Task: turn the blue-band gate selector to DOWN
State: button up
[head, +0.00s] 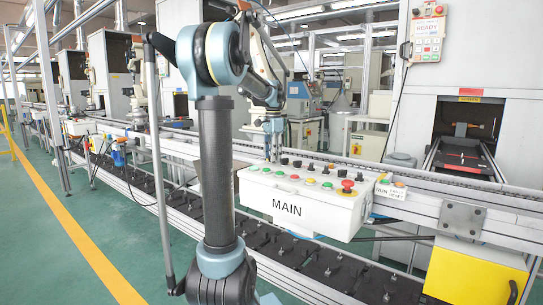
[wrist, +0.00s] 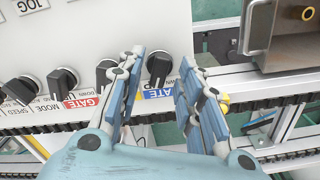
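The blue-band selector is a black knob (wrist: 158,66) on the white panel in the wrist view, with the blue label (wrist: 158,93) beside it. Its lettering appears upside down and is partly covered. My gripper (wrist: 160,68) is open, one finger on each side of this knob, with a gap on both sides. I cannot tell the knob's pointer setting. A red GATE label (wrist: 82,103) lies left of the left finger, and another black knob (wrist: 105,74) is partly hidden by that finger. In the head view my gripper (head: 272,158) hangs at the back edge of the MAIN box (head: 290,208).
More black selectors (wrist: 62,82) sit to the left in the wrist view. A metal box-like fixture (wrist: 285,35) is at the upper right, beside the conveyor rail (wrist: 250,103). In the head view, coloured buttons and a red emergency stop (head: 347,187) stand on the MAIN box.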

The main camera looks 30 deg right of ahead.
grip_shut()
jog(key=n, duration=0.4)
jog(key=shift+w+n, duration=0.15)
jog(key=shift+n, duration=0.15)
jog(key=n, duration=0.4)
jog(key=shift+n, duration=0.3)
dwell(0.4)
grip_release()
